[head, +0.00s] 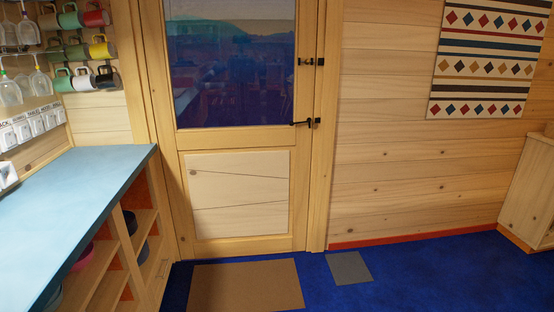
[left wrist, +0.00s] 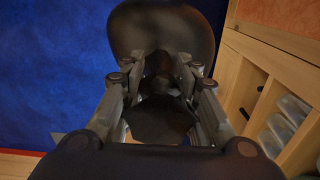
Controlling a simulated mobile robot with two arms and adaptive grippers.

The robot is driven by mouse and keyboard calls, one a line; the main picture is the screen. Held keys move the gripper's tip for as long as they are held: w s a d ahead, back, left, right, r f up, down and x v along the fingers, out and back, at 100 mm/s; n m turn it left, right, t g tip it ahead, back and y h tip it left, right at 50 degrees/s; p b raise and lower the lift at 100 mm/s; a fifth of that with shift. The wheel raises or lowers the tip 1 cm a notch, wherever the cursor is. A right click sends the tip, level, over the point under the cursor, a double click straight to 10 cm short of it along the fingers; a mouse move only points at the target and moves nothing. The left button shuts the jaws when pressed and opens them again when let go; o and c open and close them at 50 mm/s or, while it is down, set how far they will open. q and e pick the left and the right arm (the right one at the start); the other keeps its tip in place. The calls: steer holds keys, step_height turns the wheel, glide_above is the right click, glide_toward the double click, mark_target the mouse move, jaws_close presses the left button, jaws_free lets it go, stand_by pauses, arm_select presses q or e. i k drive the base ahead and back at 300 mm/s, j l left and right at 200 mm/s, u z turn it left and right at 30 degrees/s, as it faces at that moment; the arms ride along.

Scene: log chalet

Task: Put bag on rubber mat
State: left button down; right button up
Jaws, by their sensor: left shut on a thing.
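In the left wrist view my left gripper (left wrist: 160,78) is shut on a dark, rounded thing (left wrist: 165,25), which I take to be the bag. Its far part shows beyond the fingertips, and the fingers hide much of the rest. In the head view a brown mat (head: 245,285) lies on the blue floor in front of the door. A smaller grey mat (head: 349,267) lies to its right. I cannot tell by look alone which one is rubber. Both mats are bare where they show. Neither gripper shows in the head view.
A blue-topped counter (head: 70,210) with open shelves stands at the left. The wooden door (head: 237,195) is shut. Blue floor (head: 430,270) is clear right of the grey mat. A wooden cabinet (head: 528,190) stands at the right edge. A wooden unit (left wrist: 245,70) is close in the left wrist view.

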mark_target(348, 267)
steer(key=i+z, duration=0.15)
steer(key=i, duration=0.45)
steer(key=i+j+z, duration=0.15)
steer(key=i, duration=0.4)
steer(key=i+l+z, duration=0.2)
steer(key=i, duration=0.35)
steer(key=i+j+z, duration=0.2)
steer(key=i, duration=0.35)
steer(key=i+z, duration=0.2)
steer(key=i, duration=0.35)
steer(key=i+j+z, duration=0.2)
steer(key=i, duration=0.3)
steer(key=z, duration=0.65)
